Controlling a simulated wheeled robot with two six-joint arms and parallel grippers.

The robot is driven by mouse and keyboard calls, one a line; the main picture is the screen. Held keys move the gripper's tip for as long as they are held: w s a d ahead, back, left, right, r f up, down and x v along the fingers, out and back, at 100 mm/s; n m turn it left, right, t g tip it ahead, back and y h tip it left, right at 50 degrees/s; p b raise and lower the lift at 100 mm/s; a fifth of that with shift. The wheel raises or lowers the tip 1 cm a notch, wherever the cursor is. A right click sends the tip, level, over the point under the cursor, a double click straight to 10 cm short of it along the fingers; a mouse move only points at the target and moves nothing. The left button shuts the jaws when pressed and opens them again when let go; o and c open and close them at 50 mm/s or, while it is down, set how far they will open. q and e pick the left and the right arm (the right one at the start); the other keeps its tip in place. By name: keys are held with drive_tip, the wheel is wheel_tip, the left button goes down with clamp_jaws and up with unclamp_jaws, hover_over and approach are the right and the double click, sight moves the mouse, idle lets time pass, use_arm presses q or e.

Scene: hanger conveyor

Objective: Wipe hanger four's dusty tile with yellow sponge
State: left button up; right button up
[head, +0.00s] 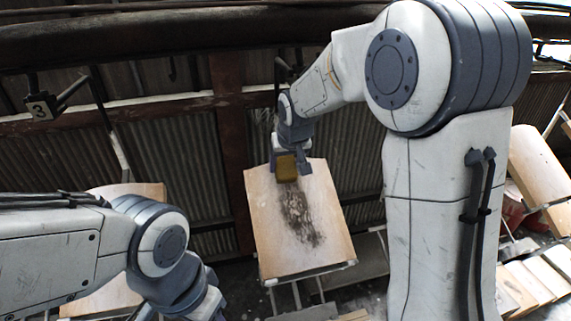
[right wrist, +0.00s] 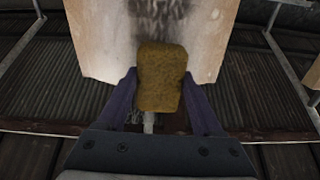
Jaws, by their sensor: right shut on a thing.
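The dusty tile (head: 318,225) is a pale tan panel hanging in the middle of the head view, with a dark dust streak (head: 299,212) down its centre. The tile also fills the upper middle of the right wrist view (right wrist: 105,45). My right gripper (head: 290,165) is shut on the yellow sponge (head: 286,168), which lies over the tile's upper part, at the top of the streak. The sponge shows between the fingers in the right wrist view (right wrist: 160,78). I cannot tell whether it touches the tile. My left gripper is cut off at the bottom edge; its fingers do not show.
More panels (head: 541,165) stand at the right. A rusty post (head: 228,140) and corrugated wall are behind the tile.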

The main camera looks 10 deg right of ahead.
drive_tip(key=shift+w+f, duration=0.15)
drive_tip(key=shift+f, duration=0.1)
